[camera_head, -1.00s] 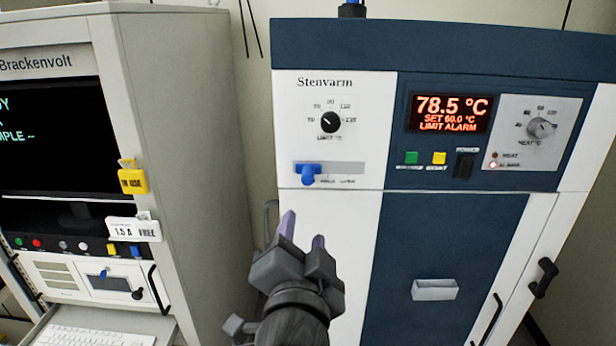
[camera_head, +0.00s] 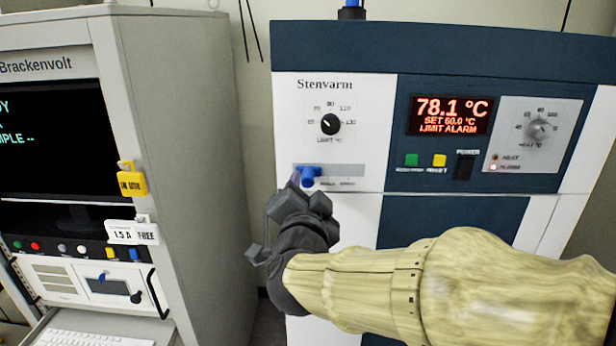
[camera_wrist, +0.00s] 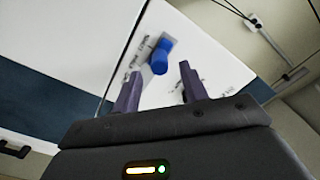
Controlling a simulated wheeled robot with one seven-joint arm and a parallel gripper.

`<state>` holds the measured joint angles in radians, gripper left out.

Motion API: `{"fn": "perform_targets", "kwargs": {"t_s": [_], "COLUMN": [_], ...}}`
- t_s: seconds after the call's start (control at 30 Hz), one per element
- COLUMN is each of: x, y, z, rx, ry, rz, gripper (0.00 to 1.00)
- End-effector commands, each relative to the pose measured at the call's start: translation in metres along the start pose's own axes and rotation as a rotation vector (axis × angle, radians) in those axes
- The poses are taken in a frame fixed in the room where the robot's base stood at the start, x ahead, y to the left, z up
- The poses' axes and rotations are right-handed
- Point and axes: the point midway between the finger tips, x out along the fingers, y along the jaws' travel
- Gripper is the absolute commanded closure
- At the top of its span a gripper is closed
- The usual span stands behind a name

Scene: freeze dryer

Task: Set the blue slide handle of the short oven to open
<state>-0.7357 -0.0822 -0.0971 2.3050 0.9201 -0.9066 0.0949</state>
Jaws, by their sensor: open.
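The oven (camera_head: 450,70) is a white and dark blue Stenvarm cabinet. Its blue slide handle (camera_head: 311,172) sits toward the left end of a grey horizontal slot, below the limit dial (camera_head: 330,124). The small lettering under the slot is too blurred to read. My gripper (camera_head: 298,182) is raised to the oven front, just below and left of the handle, partly overlapping it. In the wrist view the blue handle (camera_wrist: 161,55) shows between my two open purple fingers (camera_wrist: 160,70), around their tip level. I cannot tell whether either finger touches it.
The display (camera_head: 449,114) reads 78.1 °C with a limit alarm. Green (camera_head: 411,160) and yellow (camera_head: 439,160) buttons and a black power switch (camera_head: 464,167) lie right of the slot. The Brackenvolt cabinet (camera_head: 190,150) stands left, across a narrow gap.

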Motion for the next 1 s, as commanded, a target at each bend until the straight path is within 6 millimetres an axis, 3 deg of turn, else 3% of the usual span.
{"fn": "perform_targets", "kwargs": {"t_s": [0.23, 0.6, 0.63, 0.83, 1.0], "x": [0.037, 0.044, 0.044, 0.044, 0.044], "y": [0.000, 0.000, 0.000, 0.000, 0.000], "z": [-0.001, 0.000, 0.000, 0.000, 0.000], "rx": [-0.001, 0.000, 0.000, 0.000, 0.000], "ry": [0.000, 0.000, 0.000, 0.000, 0.000], "rz": [0.002, 0.000, 0.000, 0.000, 0.000], "gripper": [0.57, 0.57, 0.59, 0.98, 1.00]}}
